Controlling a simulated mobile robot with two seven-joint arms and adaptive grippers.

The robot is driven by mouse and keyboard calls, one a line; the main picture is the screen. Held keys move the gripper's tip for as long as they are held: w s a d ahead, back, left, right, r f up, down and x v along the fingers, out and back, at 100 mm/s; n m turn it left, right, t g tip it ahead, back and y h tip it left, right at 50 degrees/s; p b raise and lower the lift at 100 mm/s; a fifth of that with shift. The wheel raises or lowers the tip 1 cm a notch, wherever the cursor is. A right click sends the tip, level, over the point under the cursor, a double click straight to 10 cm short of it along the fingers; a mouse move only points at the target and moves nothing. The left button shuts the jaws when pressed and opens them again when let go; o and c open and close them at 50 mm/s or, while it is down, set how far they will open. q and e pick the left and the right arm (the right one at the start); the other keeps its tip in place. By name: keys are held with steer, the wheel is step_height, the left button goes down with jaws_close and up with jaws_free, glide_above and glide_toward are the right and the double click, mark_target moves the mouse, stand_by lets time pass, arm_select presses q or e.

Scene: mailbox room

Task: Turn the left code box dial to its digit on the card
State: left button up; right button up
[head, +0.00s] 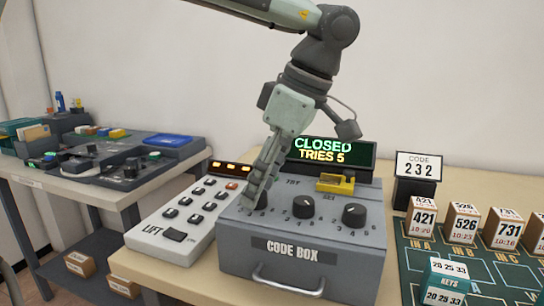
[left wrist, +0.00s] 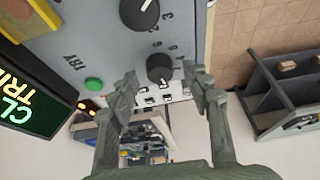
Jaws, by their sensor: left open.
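The code box (head: 295,250) is a grey box with three black dials on its sloped top and a handle in front. The left dial (head: 262,200) is partly hidden by my left gripper (head: 252,192). In the left wrist view, the left dial (left wrist: 160,67) lies between the two spread fingertips, with gaps at both sides; I cannot tell how far below them it is. Its exact digit is unclear. The middle dial (head: 303,207) and right dial (head: 354,215) are uncovered. The card (head: 418,167) reads CODE 2 3 2. My right gripper is out of view.
A display (head: 325,152) behind the box reads CLOSED, TRIES 5. A green button (left wrist: 93,84) sits by the TRY label. A white LIFT keypad (head: 185,218) stands close on the left. Numbered blocks (head: 465,225) stand on a green board at right.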

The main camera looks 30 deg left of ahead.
arm_select(q)
steer(key=s+v, duration=0.1)
steer(key=v, duration=1)
steer(key=shift+w, duration=0.5)
steer(key=shift+s, duration=0.1)
